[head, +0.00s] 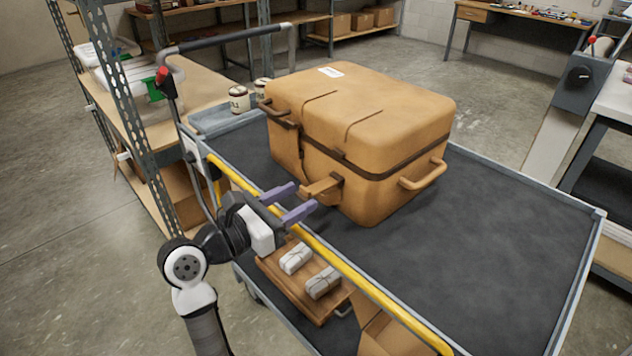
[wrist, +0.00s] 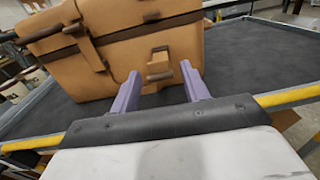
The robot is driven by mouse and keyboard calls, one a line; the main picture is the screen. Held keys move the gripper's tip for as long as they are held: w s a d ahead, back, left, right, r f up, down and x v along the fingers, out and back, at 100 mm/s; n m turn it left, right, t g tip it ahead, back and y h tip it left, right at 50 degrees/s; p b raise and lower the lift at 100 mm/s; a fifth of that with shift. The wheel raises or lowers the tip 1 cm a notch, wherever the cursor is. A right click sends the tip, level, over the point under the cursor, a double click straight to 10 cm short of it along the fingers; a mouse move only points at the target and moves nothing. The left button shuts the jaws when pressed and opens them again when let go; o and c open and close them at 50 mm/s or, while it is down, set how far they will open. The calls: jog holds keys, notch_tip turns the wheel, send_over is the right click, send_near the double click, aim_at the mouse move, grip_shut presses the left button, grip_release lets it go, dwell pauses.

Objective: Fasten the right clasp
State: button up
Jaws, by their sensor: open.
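A tan case (head: 350,125) with a dark band stands closed on the cart. Its right clasp (head: 322,187) is on the face toward me, and a brown block-like lever there sticks outward from the case. My gripper (head: 300,197) is open, its two purple fingers pointing at this clasp, one on each side of its outer end. In the wrist view the clasp (wrist: 159,68) shows between the fingertips (wrist: 160,74), with a gap on both sides; contact is not clear.
The case stands on a dark cart top (head: 500,240) with free room to the right. A yellow rail (head: 330,258) runs along the near edge under my gripper. A wooden tray (head: 285,285) with wrapped packets sits below. Two jars (head: 239,99) stand behind left.

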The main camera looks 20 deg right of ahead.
aim_at(320, 185)
jog(key=p+x, duration=0.1)
jog(key=x, duration=0.5)
jog(key=shift+c, duration=0.4)
jog(key=shift+w, duration=0.1)
grip_shut()
